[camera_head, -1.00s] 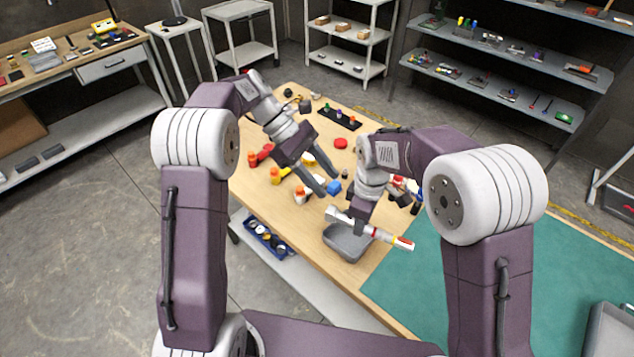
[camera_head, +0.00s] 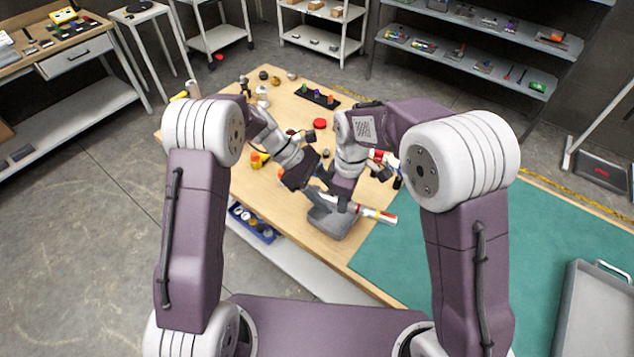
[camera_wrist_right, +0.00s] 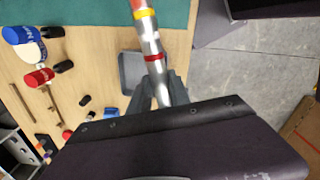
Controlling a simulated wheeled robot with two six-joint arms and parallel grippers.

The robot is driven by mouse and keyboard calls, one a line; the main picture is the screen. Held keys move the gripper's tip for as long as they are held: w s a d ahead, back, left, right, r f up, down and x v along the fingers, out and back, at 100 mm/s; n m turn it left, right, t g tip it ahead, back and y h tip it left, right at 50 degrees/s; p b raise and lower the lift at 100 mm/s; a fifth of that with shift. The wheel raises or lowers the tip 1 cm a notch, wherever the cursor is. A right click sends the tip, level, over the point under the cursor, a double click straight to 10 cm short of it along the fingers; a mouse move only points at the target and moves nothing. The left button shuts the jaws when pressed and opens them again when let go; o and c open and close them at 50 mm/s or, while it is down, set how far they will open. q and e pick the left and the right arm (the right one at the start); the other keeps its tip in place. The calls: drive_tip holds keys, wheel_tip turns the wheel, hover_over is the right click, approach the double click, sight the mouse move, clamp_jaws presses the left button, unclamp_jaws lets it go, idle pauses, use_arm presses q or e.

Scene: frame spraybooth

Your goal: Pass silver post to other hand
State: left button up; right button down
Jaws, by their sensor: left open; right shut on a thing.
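The silver post (camera_head: 372,213) is a slim tube with red and yellow bands and an orange-red end. My right gripper (camera_head: 346,203) is shut on it and holds it above a small grey bin. In the right wrist view the post (camera_wrist_right: 150,45) runs up between the fingers (camera_wrist_right: 157,95), with its banded end at the top. My left gripper (camera_head: 328,194) is open and close to the silver end of the post, on the left. Whether its fingers touch the post is hard to tell, as the arms overlap there.
The grey bin (camera_head: 330,222) stands under the grippers at the table's front edge. A red lid (camera_head: 319,124), a black peg rack (camera_head: 317,96) and several small items lie behind. A teal mat (camera_head: 470,235) to the right is largely clear, with a grey tray (camera_head: 568,325) on it.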

use_arm(q)
drive_tip(key=shift+d+f, duration=0.1)
drive_tip(key=shift+f, duration=0.05)
clamp_jaws()
use_arm(e)
drive_tip(key=c, duration=1.1)
unclamp_jaws()
wheel_tip(320, 180, up, 12)
use_arm(q)
drive_tip(key=shift+s, duration=0.15)
use_arm(e)
drive_tip(key=s+d+f+m, duration=0.4)
drive_tip(key=d+m, duration=0.1)
drive_tip(key=s+d+f+m, duration=0.4)
drive_tip(key=d+m, duration=0.1)
drive_tip(key=s+d+f+m+t, duration=0.1)
drive_tip(key=s+d+f+m, duration=0.3)
drive_tip(key=d+f+m, duration=0.1)
drive_tip(key=shift+s+d, duration=0.15)
drive_tip(key=shift+s, duration=0.2)
